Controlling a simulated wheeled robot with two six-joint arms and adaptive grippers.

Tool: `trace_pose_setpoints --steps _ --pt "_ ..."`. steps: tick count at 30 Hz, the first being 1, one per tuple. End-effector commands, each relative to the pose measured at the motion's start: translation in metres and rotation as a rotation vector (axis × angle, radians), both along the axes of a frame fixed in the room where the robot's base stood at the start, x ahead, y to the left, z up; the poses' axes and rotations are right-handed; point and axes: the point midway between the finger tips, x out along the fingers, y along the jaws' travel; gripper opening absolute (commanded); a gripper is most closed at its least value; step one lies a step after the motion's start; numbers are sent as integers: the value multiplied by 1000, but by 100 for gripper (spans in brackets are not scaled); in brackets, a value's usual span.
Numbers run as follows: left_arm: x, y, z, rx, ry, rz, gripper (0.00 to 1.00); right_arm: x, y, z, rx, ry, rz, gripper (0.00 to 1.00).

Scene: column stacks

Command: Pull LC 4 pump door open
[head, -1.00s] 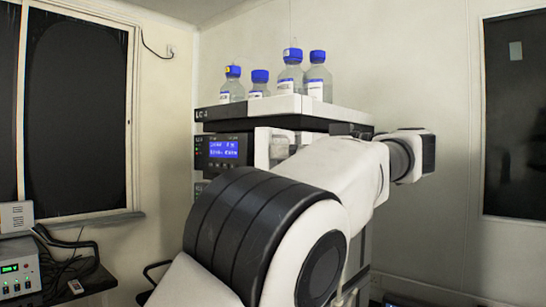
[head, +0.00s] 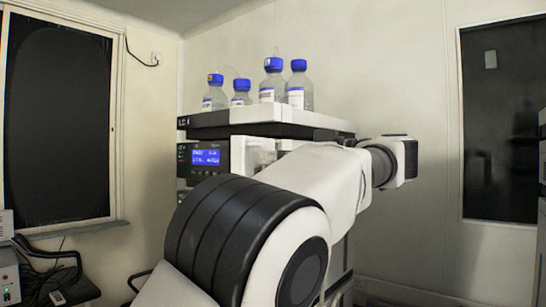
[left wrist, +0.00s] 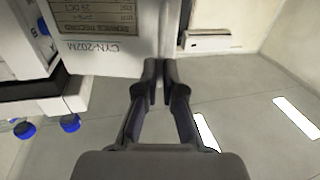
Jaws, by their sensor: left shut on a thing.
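The LC 4 stack (head: 265,118) stands in the middle of the head view, with a lit blue display (head: 206,158) on its front. My left arm crosses in front and hides most of the lower stack. The left fingertips do not show clearly there. In the left wrist view my left gripper (left wrist: 160,68) is shut on the edge of a white panel (left wrist: 90,62), which looks like the pump door and bears a service record label. Its angle to the stack is hard to judge. My right gripper is not in view.
Several blue-capped bottles (head: 272,82) stand on top of the stack. A side bench with a device (head: 8,275) and cables is at the lower left. A dark window (head: 60,120) is behind it. Floor (left wrist: 250,115) shows clear beyond the gripper in the left wrist view.

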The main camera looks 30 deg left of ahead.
Motion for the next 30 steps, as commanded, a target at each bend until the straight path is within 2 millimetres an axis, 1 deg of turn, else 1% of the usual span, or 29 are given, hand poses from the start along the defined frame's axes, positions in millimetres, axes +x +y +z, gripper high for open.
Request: trace_pose_setpoints --steps 1,20,21,22,23,30 --pt "1 1 2 5 -3 -6 0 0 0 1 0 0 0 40" --pt "1 1 4 6 -5 -6 0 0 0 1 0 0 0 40" --pt "1 1 4 6 -5 -6 14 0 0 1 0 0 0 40" --pt "1 1 4 6 -5 -7 24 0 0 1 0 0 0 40" --pt "1 1 3 5 -5 -6 32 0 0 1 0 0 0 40" --pt "0 1 2 2 -3 -3 32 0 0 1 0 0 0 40"
